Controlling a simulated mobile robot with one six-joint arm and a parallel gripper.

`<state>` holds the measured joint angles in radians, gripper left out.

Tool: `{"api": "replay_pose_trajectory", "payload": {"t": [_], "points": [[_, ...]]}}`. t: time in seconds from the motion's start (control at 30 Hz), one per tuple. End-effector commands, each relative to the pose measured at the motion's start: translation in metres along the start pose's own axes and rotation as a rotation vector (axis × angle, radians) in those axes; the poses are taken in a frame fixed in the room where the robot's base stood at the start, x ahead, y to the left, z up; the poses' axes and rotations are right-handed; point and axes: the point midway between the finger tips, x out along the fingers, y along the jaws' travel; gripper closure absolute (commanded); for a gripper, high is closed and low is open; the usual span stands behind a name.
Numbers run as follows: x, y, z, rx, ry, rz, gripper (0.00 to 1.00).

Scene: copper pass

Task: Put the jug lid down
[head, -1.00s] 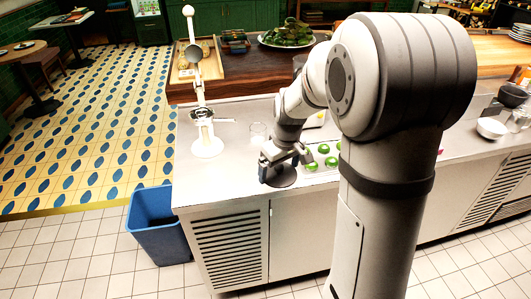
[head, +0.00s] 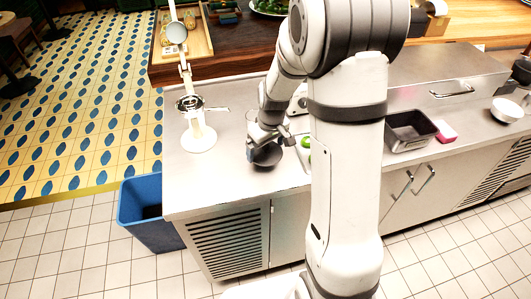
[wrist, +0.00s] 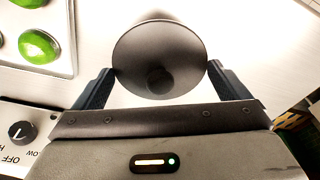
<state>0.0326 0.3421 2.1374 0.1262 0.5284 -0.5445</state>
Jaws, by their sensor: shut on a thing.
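The jug lid is a dark grey round disc with a small knob (wrist: 160,55). It also shows in the head view, dark above the metal counter near its front edge (head: 268,157). My gripper (wrist: 161,69) is shut on the lid, one finger at each side of its rim. In the head view my gripper (head: 264,137) is over the counter, right of the white press. I cannot tell whether the lid touches the counter. No jug is clearly seen.
A white lever press (head: 198,139) stands left of my gripper. A tray with green fruit halves (wrist: 68,63) and a dial-fronted device (wrist: 22,133) are close by. A blue bin (head: 140,213) stands below the counter's left end.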

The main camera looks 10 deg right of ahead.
Motion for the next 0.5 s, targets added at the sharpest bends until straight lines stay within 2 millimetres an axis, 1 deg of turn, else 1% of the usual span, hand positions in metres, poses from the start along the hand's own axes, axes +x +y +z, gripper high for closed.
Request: {"api": "replay_pose_trajectory", "payload": {"t": [0.1,0.2,0.3,0.5], "points": [[0.017,0.001,0.005,0.007,-0.006,-0.002,0.27],[0.029,0.002,0.007,0.008,-0.005,-0.002,0.27],[0.034,0.003,0.007,0.009,-0.002,0.001,0.27],[0.034,0.004,0.008,0.010,-0.001,0.001,0.27]]}}
